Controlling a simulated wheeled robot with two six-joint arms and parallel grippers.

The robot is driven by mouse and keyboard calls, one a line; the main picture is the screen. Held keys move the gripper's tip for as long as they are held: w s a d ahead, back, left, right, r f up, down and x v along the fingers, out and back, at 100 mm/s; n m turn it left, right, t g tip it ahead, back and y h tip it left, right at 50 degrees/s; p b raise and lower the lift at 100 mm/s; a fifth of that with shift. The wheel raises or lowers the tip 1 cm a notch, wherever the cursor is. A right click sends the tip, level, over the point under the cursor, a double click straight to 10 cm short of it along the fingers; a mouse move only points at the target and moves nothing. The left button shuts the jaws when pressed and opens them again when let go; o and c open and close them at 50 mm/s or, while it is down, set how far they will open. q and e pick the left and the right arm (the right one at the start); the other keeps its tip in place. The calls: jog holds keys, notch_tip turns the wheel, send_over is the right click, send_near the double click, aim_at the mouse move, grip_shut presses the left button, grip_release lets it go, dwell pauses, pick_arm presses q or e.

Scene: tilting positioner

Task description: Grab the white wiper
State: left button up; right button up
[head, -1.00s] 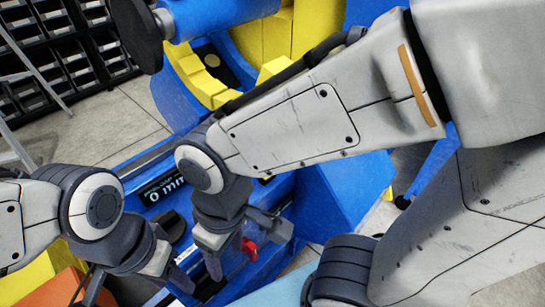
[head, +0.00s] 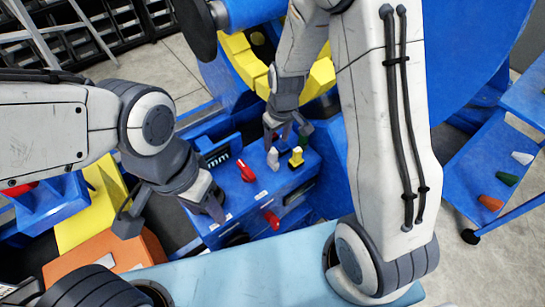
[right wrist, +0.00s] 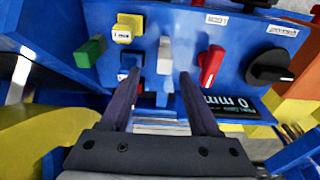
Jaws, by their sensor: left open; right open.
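A small white piece (head: 273,158) stands on the blue control panel (head: 240,208), between a red lever (head: 246,171) and a yellow knob (head: 296,156). In the right wrist view the white piece (right wrist: 165,57) shows ahead of the open fingers, between their lines. My right gripper (head: 286,134) is open and empty just behind it, with no contact visible. My left gripper (head: 172,216) is open and empty at the panel's left end. Another small white piece (head: 521,157) lies on a blue shelf at the right; I cannot tell which is the wiper.
A green knob (right wrist: 91,51) and black dial (right wrist: 270,67) flank the panel controls. A second red lever (head: 271,219) is on the panel front. Green (head: 507,178) and orange (head: 490,202) pieces lie on the right shelf. A yellow ring (head: 322,76) stands behind.

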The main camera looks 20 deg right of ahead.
aim_at(273, 150)
jog(key=f, duration=0.4)
jog(key=a+f, duration=0.1)
jog(key=f, duration=0.1)
jog(key=shift+w, duration=0.25)
jog(key=shift+r, duration=0.1)
grip_shut()
